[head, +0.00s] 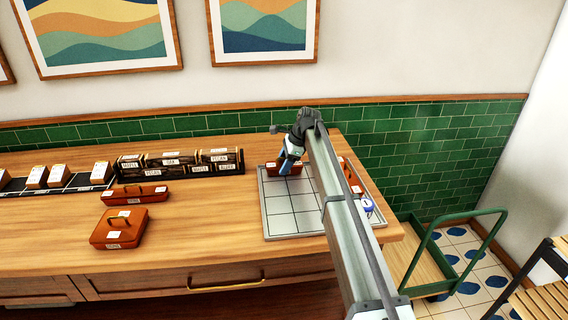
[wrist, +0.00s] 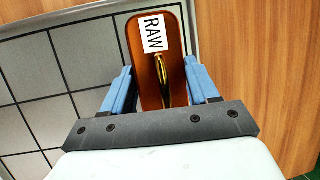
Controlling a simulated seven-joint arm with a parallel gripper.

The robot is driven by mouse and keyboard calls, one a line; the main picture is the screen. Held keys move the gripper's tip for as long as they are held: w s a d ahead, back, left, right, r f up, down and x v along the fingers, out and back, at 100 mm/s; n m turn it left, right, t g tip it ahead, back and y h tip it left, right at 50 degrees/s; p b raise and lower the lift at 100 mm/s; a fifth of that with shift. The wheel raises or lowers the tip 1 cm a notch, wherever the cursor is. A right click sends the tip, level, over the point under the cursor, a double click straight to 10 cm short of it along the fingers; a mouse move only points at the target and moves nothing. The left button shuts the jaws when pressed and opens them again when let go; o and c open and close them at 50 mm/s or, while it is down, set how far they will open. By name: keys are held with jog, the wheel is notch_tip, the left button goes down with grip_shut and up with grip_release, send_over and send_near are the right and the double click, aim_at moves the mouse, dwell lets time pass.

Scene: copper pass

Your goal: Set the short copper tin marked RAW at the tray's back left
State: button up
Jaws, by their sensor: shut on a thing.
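My gripper (head: 287,166) is over the back left part of the gridded tray (head: 283,228) in the head view. It is shut on the short copper tin marked RAW (head: 271,170), whose blue fingers partly cover it there. In the wrist view the tin (wrist: 148,72) lies between the two blue fingers of my gripper (wrist: 160,78), with its RAW label and brass handle facing up. The tray's grid (wrist: 50,85) shows on the left of the tin and wooden counter on the right. I cannot tell whether the tin touches the tray.
Another copper tin (head: 353,172) and a small white and blue item (head: 367,205) are at the tray's right, partly behind my arm. A long copper tin (head: 135,192) and a squarer one (head: 119,228) stand on the counter (head: 200,230). A labelled rack (head: 180,162) is left of the tray.

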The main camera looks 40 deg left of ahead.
jog(key=shift+f, duration=0.1)
jog(key=o, duration=1.6)
jog(key=shift+c, duration=0.2)
jog(key=v, duration=1.2)
